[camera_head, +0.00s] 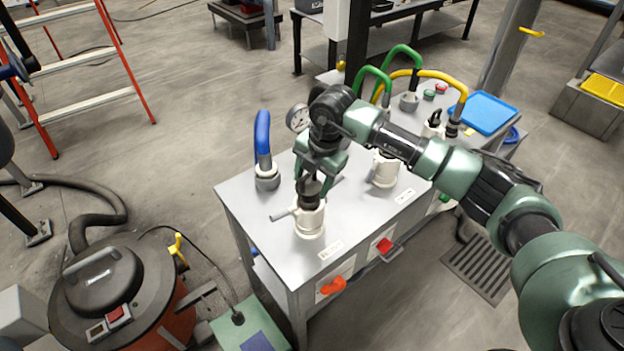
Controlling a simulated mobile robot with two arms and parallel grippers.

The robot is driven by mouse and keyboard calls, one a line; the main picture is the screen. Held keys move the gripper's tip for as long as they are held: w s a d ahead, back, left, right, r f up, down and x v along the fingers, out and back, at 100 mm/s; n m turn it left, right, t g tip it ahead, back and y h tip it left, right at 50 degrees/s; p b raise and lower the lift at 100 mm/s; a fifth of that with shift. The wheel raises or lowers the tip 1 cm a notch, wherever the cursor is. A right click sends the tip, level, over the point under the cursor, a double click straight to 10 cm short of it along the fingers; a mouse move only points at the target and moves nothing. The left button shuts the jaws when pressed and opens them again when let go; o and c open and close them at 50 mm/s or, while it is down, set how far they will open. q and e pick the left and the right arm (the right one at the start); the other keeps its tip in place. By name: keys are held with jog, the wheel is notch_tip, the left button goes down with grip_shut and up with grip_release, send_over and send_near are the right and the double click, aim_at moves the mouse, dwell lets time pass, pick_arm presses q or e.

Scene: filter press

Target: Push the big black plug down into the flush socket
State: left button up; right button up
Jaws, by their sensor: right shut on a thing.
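The big black plug (308,187) stands upright at the mouth of a cream-white socket (310,221) near the front left of the metal table (245,205). The socket has a grey side lever pointing left. My right gripper (312,178) reaches down from above with its fingers shut around the plug. The fingers hide part of the plug, and I cannot tell how deep it sits in the socket. My left gripper is not in view.
A blue-handled hose fitting (263,140) and a gauge (297,118) stand beside my right wrist. Another cream socket (386,169) is to the right. Green hoses (404,56), a yellow hose (436,75) and a blue tray (487,112) are behind. The table's front left corner is clear.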

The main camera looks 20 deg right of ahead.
jog(key=shift+b+x, duration=0.75)
jog(key=shift+x, duration=0.35)
jog(key=shift+s+d, duration=0.15)
jog(key=shift+s, duration=0.05)
jog(key=o, duration=1.5)
